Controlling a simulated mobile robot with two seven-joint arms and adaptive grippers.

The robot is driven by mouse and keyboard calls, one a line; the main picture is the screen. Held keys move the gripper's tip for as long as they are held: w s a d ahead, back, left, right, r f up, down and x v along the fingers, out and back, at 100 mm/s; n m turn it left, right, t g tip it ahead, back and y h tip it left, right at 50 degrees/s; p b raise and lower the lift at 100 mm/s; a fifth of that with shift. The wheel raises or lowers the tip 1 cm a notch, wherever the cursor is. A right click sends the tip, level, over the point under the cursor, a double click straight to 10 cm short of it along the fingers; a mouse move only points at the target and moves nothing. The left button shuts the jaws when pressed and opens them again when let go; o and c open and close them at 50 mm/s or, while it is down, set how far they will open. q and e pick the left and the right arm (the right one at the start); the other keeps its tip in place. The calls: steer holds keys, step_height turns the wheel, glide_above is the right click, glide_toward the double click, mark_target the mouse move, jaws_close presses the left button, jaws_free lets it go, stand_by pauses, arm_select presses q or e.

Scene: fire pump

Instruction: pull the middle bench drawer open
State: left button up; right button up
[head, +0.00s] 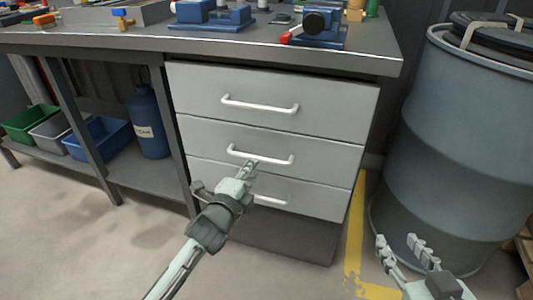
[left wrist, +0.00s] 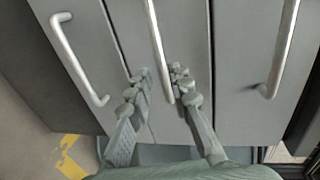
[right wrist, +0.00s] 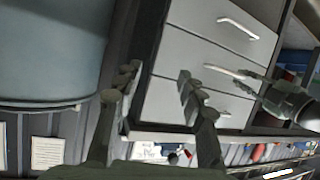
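The middle bench drawer (head: 314,157) is a light grey front with a white bar handle (head: 260,155), between the upper and lower drawers. It looks shut, flush with the others. My left gripper (head: 251,167) is at this handle. In the left wrist view the fingers of my left gripper (left wrist: 160,78) are apart, with one end of the middle handle (left wrist: 157,50) between them. The handle is nearer the right finger; contact cannot be told. My right gripper (head: 399,240) is open and empty, low at the right beside the barrel. Its spread fingers (right wrist: 158,72) also show in the right wrist view.
The upper drawer (head: 325,103) and lower drawer (head: 318,198) have similar handles. A large blue-grey barrel (head: 455,140) stands right of the bench. The benchtop (head: 130,38) overhangs the drawers and carries tools and vises. Bare floor (head: 90,235) lies in front of the bench.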

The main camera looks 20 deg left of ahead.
mark_target(260, 157)
arm_select(q)
steer(key=shift+b+x, duration=0.5)
steer(key=shift+x, duration=3)
arm_select(e)
steer(key=a+r+t+y, duration=0.1)
steer(key=a+r+t, duration=0.1)
steer(key=r, duration=0.3)
steer(key=shift+w+a+r+t+y, duration=0.25)
steer(key=shift+a+t+y, duration=0.15)
steer(key=shift+a, duration=0.2)
arm_select(q)
jaws_close()
